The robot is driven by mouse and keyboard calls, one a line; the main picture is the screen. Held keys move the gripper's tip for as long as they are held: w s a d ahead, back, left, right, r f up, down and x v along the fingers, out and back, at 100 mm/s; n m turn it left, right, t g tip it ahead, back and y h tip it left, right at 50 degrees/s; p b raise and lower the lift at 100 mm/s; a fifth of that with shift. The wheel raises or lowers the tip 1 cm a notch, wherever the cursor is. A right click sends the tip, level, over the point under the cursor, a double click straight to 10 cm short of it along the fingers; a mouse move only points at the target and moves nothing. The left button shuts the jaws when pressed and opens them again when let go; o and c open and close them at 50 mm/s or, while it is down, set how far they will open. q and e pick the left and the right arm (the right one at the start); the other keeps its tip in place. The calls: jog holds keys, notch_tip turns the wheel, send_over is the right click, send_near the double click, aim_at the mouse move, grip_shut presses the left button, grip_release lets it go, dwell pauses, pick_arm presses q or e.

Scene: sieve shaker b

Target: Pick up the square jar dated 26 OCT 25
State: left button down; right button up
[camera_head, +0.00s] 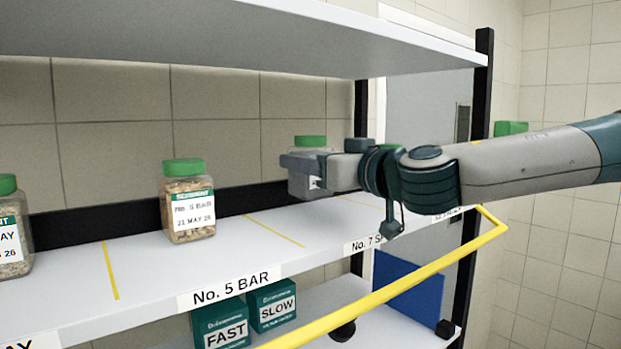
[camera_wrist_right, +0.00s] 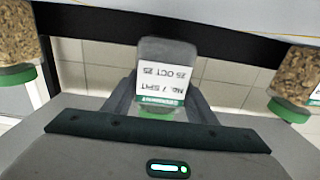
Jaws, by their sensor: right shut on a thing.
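The square jar (camera_head: 308,184) has a green lid and stands upright toward the right end of the shelf in the head view. In the right wrist view the jar (camera_wrist_right: 164,52) appears upside down, and its white and green label reads No. 7 and a date that looks like 26 OCT 25. My right gripper (camera_head: 300,161) is shut on the jar below its lid, with a finger on each side. The head view does not clearly show whether the jar's base touches the shelf. My left gripper is not in view.
A nut-filled jar marked 21 MAY 26 (camera_head: 188,205) stands to the left on the shelf (camera_head: 140,273), another jar (camera_head: 12,240) at the far left. A green lid (camera_head: 510,128) shows behind my arm. An upper shelf (camera_head: 230,35) overhangs; a yellow rail (camera_head: 400,287) runs in front.

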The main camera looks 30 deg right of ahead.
jog(key=shift+r+b, duration=0.35)
jog(key=shift+r, duration=0.4)
jog(key=s+d+r+b, duration=0.1)
jog(key=s+d+r, duration=0.5)
jog(key=d, duration=0.3)
jog(key=shift+s+d+r, duration=0.15)
jog(key=shift+d+r, duration=0.25)
jog(key=shift+r, duration=0.1)
